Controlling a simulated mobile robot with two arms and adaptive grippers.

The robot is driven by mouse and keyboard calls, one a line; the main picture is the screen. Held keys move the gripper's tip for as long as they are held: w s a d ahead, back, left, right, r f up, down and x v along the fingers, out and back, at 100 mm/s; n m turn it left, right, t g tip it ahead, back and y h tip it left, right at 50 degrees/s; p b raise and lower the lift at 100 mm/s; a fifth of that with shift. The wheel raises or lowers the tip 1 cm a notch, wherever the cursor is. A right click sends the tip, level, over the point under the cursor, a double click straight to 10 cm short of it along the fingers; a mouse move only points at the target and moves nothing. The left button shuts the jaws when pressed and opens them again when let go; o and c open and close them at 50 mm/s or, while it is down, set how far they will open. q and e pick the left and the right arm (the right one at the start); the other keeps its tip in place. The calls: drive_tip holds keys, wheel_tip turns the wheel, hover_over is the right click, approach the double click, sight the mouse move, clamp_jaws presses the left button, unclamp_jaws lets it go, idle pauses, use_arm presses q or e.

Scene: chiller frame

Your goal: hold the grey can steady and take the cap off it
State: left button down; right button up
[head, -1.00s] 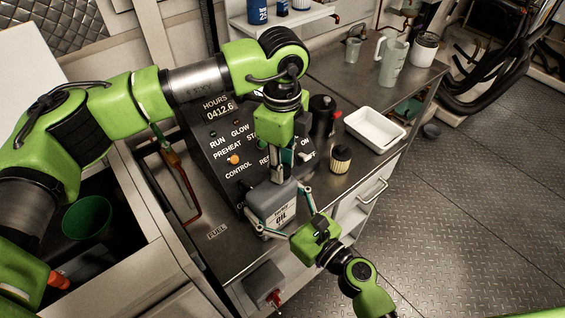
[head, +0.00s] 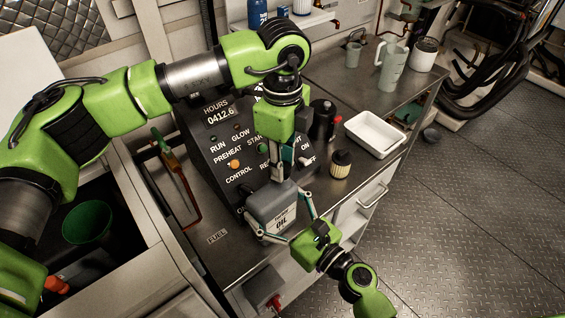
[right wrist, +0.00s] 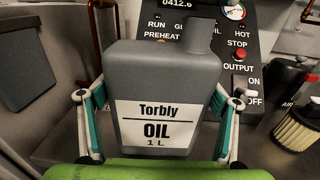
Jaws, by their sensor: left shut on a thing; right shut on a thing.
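The grey can (head: 268,207), labelled "Torbly OIL 1 L", stands near the front edge of the metal worktop. My right gripper (head: 281,228) is shut on it, a finger on each side; the can (right wrist: 150,80) fills the middle of the right wrist view. Its neck (right wrist: 202,36) rises at the top right there, and I see no cap on it. My left gripper (head: 278,172) points down from above, shut, with its fingertips just over the can's top. The cap is small and mostly hidden between those fingertips; the left gripper is outside the right wrist view.
A dark control panel (head: 226,150) stands close behind the can. An open bin with a green bucket (head: 87,222) is at left.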

use_arm(q)
drive_tip(key=shift+r, duration=2)
use_arm(e)
drive_tip(key=o, duration=2.3)
drive_tip(key=shift+s, duration=0.1)
